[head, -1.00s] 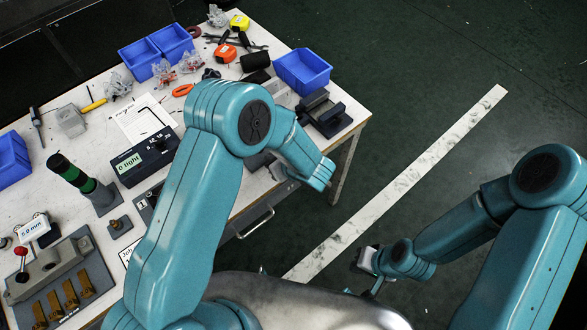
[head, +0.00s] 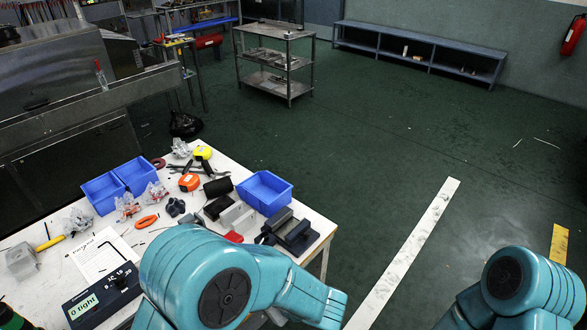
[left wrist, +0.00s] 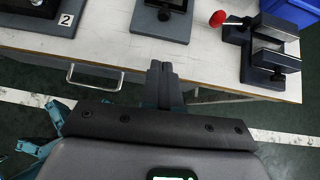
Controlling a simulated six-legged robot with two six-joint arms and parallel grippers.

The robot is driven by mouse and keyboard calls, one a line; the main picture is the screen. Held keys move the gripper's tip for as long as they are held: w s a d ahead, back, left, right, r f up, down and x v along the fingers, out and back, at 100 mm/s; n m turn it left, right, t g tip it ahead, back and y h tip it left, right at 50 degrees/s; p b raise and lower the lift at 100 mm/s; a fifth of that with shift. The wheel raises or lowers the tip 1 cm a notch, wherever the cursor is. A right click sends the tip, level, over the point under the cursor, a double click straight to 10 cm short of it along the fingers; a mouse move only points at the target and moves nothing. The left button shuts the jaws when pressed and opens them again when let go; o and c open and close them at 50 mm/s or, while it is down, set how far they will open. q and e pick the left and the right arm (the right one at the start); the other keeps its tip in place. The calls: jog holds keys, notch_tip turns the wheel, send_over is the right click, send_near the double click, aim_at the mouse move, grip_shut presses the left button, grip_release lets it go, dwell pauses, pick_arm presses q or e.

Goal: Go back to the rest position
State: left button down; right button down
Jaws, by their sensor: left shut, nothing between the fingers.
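My left gripper shows in the left wrist view (left wrist: 162,72), shut and empty, with its fingers pressed together. Its fingertips show in front of the edge of the white worktable (left wrist: 105,42), which has a drawer handle below it. In the head view my left arm bends over the table's near right corner, and its gripper is hidden there. My right arm is at the lower right of the head view, over the floor; its gripper is out of the frame.
The worktable holds blue bins (head: 264,192), an orange tape measure (head: 189,182), a dark vise (head: 290,232) and a gauge reading "0 tight" (head: 103,292). A steel cart (head: 274,62) and a low bench (head: 418,48) stand farther back.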

pick_arm(q)
jog(key=s+a+f+n+g+h, duration=0.1)
jog(key=s+f+n+h, duration=0.5)
jog(key=n, duration=0.7)
jog(key=s+a+f+n+g+h, duration=0.2)
jog(key=s+f+n+g+h, duration=0.2)
jog(key=s+f+n, duration=0.6)
jog(key=s+n+h, duration=0.1)
jog(key=n, duration=0.3)
jog(key=shift+s+h, duration=0.3)
jog(key=shift+h, duration=0.1)
